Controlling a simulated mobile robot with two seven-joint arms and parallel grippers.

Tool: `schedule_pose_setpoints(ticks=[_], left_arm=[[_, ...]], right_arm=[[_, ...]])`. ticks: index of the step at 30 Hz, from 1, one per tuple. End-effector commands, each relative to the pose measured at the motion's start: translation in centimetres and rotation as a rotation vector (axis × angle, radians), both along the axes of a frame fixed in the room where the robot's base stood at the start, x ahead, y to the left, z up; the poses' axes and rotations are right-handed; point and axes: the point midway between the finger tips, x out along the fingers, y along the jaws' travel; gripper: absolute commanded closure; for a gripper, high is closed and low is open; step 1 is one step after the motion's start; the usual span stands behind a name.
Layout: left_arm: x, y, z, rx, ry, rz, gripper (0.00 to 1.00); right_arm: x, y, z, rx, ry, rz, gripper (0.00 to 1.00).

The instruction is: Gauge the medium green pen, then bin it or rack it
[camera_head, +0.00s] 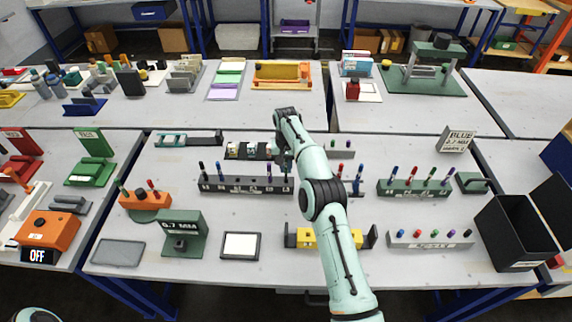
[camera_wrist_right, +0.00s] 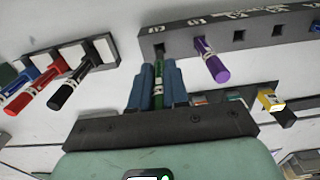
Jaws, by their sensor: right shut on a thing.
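The green pen (camera_wrist_right: 158,78) is between the blue fingers of my right gripper (camera_wrist_right: 158,85), which are shut on it. Its far end meets a slot of the long dark grey rack (camera_wrist_right: 275,38); I cannot tell how deep it sits. In the head view my right gripper (camera_head: 284,160) is over the right end of this rack (camera_head: 230,187), and my arm hides part of the area. A green gauge block (camera_head: 181,222) marked 0.7 MM stands at the front left. A black open bin (camera_head: 515,240) stands at the right. My left gripper is out of view.
A purple pen (camera_wrist_right: 210,60) stands beside the held pen in the rack. Grey table is clear between the gauge and rack.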

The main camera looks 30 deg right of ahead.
Motion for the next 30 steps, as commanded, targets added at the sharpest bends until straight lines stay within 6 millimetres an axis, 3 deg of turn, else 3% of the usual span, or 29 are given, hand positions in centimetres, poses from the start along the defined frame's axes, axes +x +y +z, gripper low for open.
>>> schedule_pose_setpoints(ticks=[30], left_arm=[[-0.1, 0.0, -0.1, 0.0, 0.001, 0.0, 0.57]], right_arm=[[0.0, 0.0, -2.6, 0.001, 0.001, -0.001, 1.0]])
